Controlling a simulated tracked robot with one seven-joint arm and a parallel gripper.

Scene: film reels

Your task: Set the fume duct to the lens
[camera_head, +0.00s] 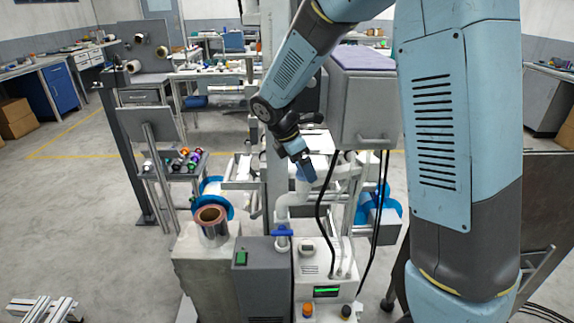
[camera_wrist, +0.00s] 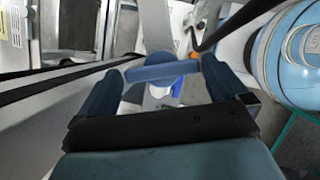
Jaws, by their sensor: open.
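The white fume duct (camera_head: 283,212) rises from a blue collar (camera_head: 282,232) on the grey machine and bends to the right near its top. My gripper (camera_head: 304,172) points down right at the upper bend; touching or apart cannot be told. In the wrist view my gripper (camera_wrist: 160,66) is open, with its blue fingers spread wide. A blue bar (camera_wrist: 152,71) lies across the space between the fingers, and I cannot tell whether they touch it. A pale grey tube-like part (camera_wrist: 156,28) shows beyond the bar. I cannot pick out the lens for sure.
A copper-coloured reel (camera_head: 212,215) on a blue disc stands left of the duct. A grey control box (camera_head: 262,275) and a white panel (camera_head: 323,270) stand in front. Black cables (camera_head: 320,215) hang just right of the duct. A grey cabinet (camera_head: 365,105) is close behind.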

